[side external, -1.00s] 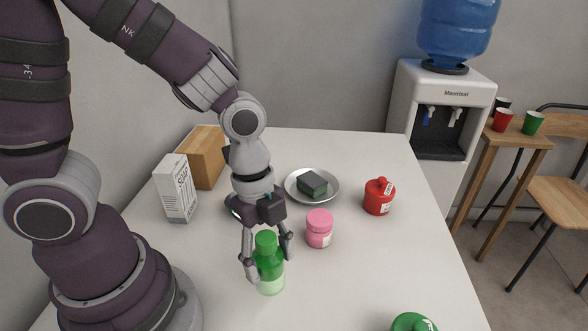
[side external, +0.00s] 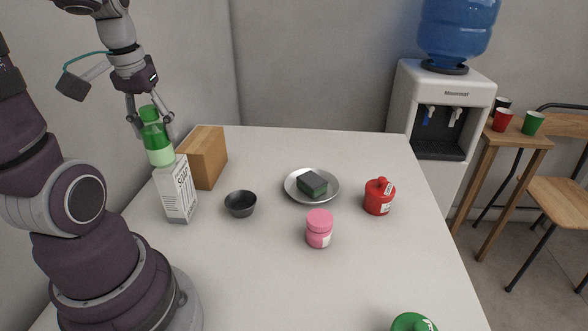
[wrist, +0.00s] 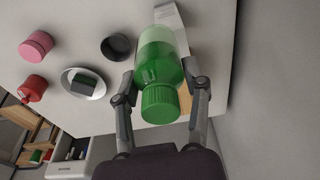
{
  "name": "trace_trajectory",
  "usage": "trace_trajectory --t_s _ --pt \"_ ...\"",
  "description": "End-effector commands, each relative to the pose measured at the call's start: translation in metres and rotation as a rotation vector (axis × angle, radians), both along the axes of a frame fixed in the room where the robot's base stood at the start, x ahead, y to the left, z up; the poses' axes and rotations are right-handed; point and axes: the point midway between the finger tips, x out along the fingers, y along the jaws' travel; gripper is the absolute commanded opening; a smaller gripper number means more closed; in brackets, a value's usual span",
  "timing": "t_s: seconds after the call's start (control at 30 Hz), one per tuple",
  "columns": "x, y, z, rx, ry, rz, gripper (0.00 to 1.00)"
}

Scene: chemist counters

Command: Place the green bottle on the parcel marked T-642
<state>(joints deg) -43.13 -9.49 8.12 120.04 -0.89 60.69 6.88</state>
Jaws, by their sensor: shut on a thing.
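The green bottle (side external: 157,140) has a green cap and a paler lower part; it is upright, slightly tilted, in the side view. My gripper (side external: 150,113) is shut on its upper part and holds it high at the back left. In the wrist view the bottle (wrist: 160,62) sits between the two fingers (wrist: 158,92). A brown cardboard parcel (side external: 205,158) stands at the table's back left, right of the bottle in the side view. No T-642 mark can be read on it. In the wrist view the bottle mostly hides the parcel (wrist: 178,108).
A white soap box (side external: 177,193) stands in front of the parcel, its top close to the bottle's base in the side view. A dark bowl (side external: 240,204), a plate (side external: 293,193) with a sponge, a pink jar (side external: 319,229) and a red jar (side external: 379,197) stand farther right.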

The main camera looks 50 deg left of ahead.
Motion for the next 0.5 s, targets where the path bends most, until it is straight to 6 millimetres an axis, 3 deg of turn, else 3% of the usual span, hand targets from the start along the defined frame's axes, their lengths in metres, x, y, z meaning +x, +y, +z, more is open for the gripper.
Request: trace_trajectory --t_s 0.3,0.5 --pt "0.054 0.069 -0.010 -0.002 0.003 0.001 0.08" --pt "0.081 0.102 -0.015 -0.003 0.003 -0.001 0.08"
